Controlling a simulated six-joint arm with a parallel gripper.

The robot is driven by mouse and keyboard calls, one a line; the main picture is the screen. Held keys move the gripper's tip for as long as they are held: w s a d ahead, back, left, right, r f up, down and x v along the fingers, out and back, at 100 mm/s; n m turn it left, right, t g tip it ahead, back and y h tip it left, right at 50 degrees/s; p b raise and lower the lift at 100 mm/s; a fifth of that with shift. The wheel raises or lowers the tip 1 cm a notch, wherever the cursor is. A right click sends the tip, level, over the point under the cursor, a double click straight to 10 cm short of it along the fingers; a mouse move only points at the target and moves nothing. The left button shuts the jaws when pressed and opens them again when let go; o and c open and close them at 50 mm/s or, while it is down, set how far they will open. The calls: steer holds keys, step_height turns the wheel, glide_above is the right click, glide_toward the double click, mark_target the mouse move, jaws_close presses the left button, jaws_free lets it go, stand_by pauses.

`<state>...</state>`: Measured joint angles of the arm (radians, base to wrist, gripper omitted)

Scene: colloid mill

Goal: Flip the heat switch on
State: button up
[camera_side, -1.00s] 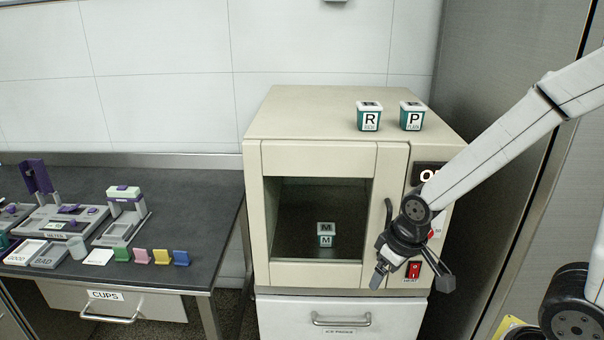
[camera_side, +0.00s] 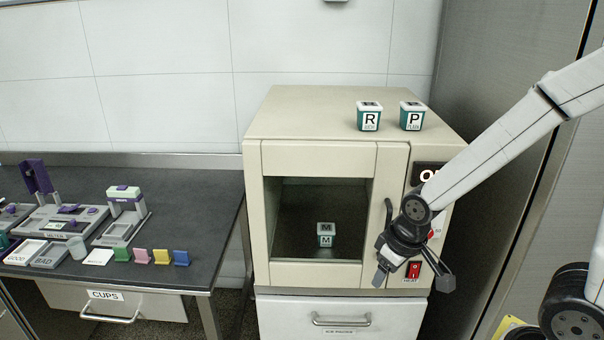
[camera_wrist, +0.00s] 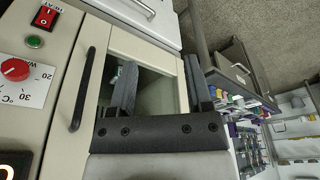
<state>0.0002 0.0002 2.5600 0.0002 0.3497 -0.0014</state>
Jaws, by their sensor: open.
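The heat switch (camera_side: 413,269) is a red rocker low on the right front panel of the beige oven, above a HEAT label. In the wrist view the switch (camera_wrist: 45,17) is at the upper left corner. Which way the rocker is tipped is too small to tell. My gripper (camera_side: 413,279) is open and empty in front of the oven's lower right, and its fingers show on either side of the switch in the side view. In the wrist view my gripper (camera_wrist: 163,78) has its fingers spread over the door window, well to the right of the switch.
The oven door has a dark vertical handle (camera_wrist: 83,90) close to my gripper. A red knob (camera_wrist: 15,70) and green light (camera_wrist: 34,41) share the panel. Cubes marked R (camera_side: 369,117) and P (camera_side: 412,117) stand on top; a cube marked M (camera_side: 326,236) is inside.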

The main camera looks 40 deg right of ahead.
steer(key=shift+d, duration=0.15)
steer(key=c, duration=0.7)
steer(key=shift+w+d+f, duration=0.15)
steer(key=shift+f, duration=0.05)
jaws_close()
steer(key=s+d+f+n+h, duration=0.1)
steer(key=d+f+n, duration=0.3)
steer(key=d, duration=0.5)
steer(key=s+d+f+n+h, duration=0.1)
steer(key=d+f+n, duration=0.4)
steer(key=d+f, duration=0.2)
steer(key=shift+d+h, duration=0.3)
steer(key=shift+d, duration=1)
